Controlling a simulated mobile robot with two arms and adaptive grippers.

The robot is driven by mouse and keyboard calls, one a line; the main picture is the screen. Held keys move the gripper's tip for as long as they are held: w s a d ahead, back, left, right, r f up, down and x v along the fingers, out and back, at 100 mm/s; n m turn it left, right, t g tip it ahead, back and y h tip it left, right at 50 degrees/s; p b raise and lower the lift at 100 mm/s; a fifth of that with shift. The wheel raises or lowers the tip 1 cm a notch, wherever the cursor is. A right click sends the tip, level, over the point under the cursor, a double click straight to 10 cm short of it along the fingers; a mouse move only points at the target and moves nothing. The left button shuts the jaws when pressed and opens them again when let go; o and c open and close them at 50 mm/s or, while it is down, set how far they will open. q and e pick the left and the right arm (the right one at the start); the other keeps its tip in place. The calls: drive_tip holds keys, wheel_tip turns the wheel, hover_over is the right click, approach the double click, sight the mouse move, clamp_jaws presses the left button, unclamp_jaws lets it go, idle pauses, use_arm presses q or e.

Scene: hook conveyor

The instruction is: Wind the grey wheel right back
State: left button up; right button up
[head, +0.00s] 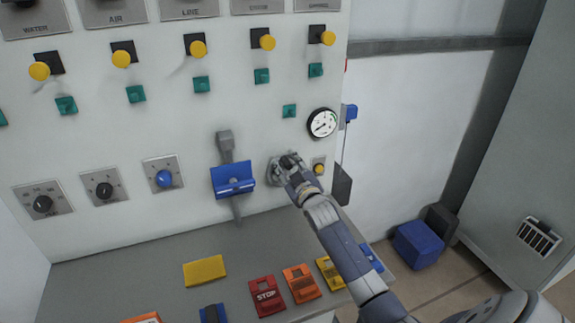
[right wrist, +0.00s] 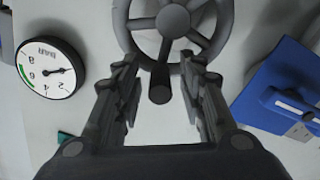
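The grey wheel (head: 273,172) is on the white panel, between the blue lever cover and the pressure gauge, and is partly hidden by my right gripper (head: 290,162) in the head view. In the right wrist view the wheel (right wrist: 173,20) shows its hub, spokes and rim at the top, with a dark round crank handle (right wrist: 160,88) at its rim. My right gripper (right wrist: 159,62) is open, with one finger on each side of the handle and a gap on both sides. My left gripper is not in view.
The pressure gauge (head: 321,123) is up and right of the wheel, and a small yellow button (head: 319,168) is just right of it. The blue lever cover (head: 232,181) is close on the left. Below is a grey shelf (head: 110,276) with coloured tags, including a red STOP tag (head: 267,296).

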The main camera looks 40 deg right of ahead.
drive_tip(key=v, duration=1.2)
idle(0.3)
